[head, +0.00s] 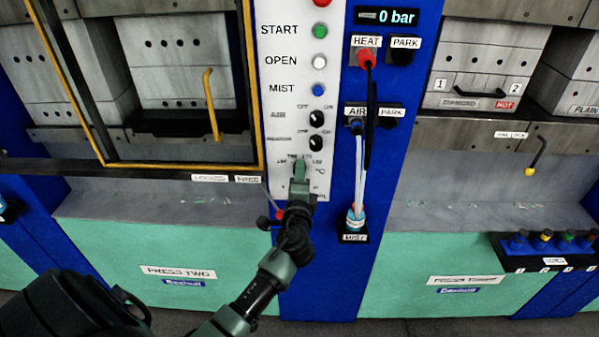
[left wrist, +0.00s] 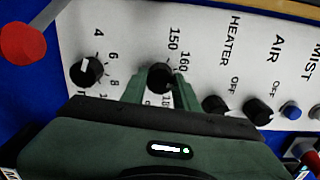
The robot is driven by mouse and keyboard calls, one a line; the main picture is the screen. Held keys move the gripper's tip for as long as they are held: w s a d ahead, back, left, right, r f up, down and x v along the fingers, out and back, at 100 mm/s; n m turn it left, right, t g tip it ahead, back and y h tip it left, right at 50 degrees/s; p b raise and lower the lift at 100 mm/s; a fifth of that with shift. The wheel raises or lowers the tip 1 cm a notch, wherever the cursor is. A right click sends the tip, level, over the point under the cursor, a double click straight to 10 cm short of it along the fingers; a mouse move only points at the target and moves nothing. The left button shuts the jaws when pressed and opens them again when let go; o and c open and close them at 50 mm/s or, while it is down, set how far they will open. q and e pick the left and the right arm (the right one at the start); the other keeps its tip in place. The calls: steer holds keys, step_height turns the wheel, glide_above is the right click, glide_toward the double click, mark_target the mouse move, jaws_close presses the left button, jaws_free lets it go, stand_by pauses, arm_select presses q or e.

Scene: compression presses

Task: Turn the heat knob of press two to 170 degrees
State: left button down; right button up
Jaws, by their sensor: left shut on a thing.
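The heat knob (left wrist: 160,76) of press two is a round dark knob on the white control panel (head: 327,187), with temperature marks such as 150 and 160 around it. My left gripper (head: 299,170) reaches up from below and is shut on this knob; in the left wrist view its green fingers (left wrist: 160,88) stand on either side of it. In the head view the gripper mostly covers the knob. The pointer of the knob cannot be made out, so its setting cannot be read. My right gripper is not in view.
Above are the heater switch (head: 316,143), the air switch (head: 316,118) and the MIST button (head: 318,90). Another dial (left wrist: 87,71) and a red ball-ended lever (left wrist: 24,43) are close to the gripper. A hanging hose (head: 371,120) and the yellow-framed press door (head: 255,90) flank the panel.

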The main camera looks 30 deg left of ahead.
arm_select(q)
steer(key=shift+f+m, duration=0.1)
steer(key=shift+m, duration=0.8)
steer(key=c, duration=1.1)
jaws_free()
steer(key=shift+o, duration=0.2)
steer(key=shift+s, duration=0.1)
